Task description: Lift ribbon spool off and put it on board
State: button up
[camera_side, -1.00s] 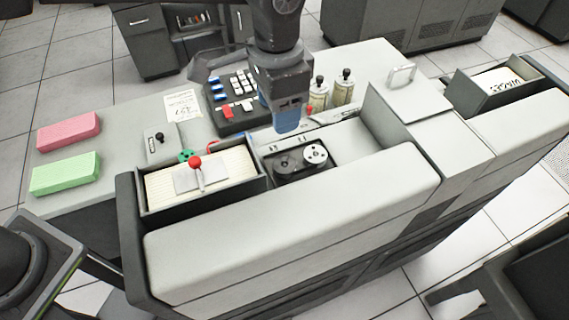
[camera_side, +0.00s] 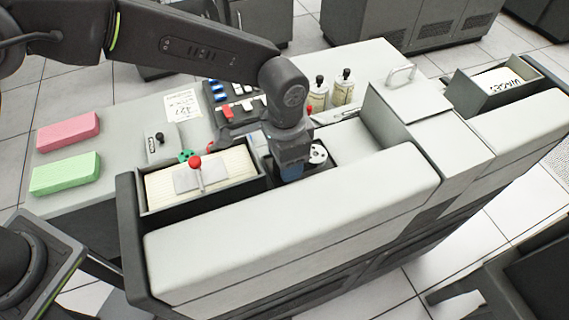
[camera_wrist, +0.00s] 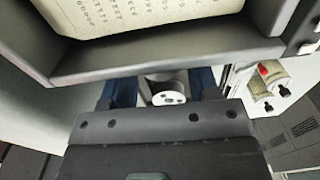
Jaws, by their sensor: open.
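In the side view, my gripper (camera_side: 290,170) points down into the recess behind the card tray, over the dark spool seen there before, which it now hides. A white-faced spool (camera_side: 317,153) shows just to the right of the gripper. In the wrist view, my gripper (camera_wrist: 165,90) has its blue fingers apart, with a round spool with a white, holed hub (camera_wrist: 168,97) between them. I cannot tell whether the fingers touch it. Which surface is the board is unclear; a pale desk top (camera_side: 125,130) lies at left.
A card tray (camera_side: 150,205) with a red-knobbed lever (camera_side: 195,162) stands left of the recess. Pink (camera_side: 68,131) and green (camera_side: 65,173) blocks lie on the desk. Two bottles (camera_side: 343,88) stand behind the recess. A long pale cover (camera_side: 290,225) runs in front.

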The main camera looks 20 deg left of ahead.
jog(key=shift+f, duration=0.6)
jog(key=c, duration=0.6)
jog(key=shift+o, duration=0.2)
jog(key=shift+r, duration=0.15)
notch_tip(320, 180, up, 14)
dwell(0.3)
